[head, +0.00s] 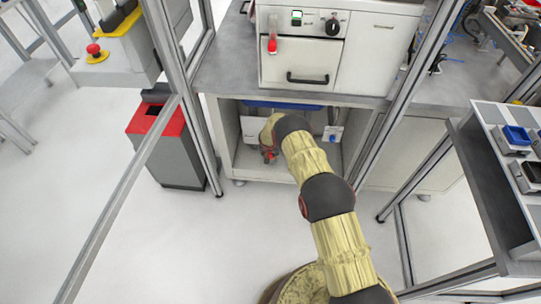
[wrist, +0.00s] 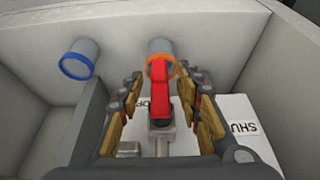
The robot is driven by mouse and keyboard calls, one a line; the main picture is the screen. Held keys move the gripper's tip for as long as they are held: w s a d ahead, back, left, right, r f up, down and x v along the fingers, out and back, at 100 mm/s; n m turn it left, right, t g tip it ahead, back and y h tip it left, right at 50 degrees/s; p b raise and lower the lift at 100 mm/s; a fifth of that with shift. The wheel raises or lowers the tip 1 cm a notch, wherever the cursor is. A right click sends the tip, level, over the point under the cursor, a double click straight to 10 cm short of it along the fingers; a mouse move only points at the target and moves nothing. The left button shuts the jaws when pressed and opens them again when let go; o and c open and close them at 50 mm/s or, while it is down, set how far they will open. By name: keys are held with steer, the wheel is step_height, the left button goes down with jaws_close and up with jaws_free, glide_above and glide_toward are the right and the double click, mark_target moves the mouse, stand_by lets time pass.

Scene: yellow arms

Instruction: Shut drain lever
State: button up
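The drain lever (wrist: 159,90) is a red handle on a grey metal valve body (wrist: 161,137), seen in the wrist view. It stands upright in the picture between the two fingers of my gripper (wrist: 164,100). The fingers are open, with a gap visible on each side of the lever. A white label plate (wrist: 240,124) behind it shows "SHU" at the right and partly hidden lettering near the lever. In the head view my gripper (head: 268,153) is inside the open cabinet under the bench, at its left side. The lever cannot be made out there.
A pipe with an orange ring (wrist: 161,66) is just behind the lever, and one with a blue ring (wrist: 78,61) is to the left. Cabinet walls (head: 226,130) stand close around my arm. Metal frame posts (head: 180,90) flank the arm.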

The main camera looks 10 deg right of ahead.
steer(key=shift+w+d+f, duration=0.1)
steer(key=shift+w+f, duration=0.15)
steer(key=shift+f, duration=0.3)
steer(key=shift+c, duration=1.4)
jaws_close()
steer(key=shift+s, duration=0.1)
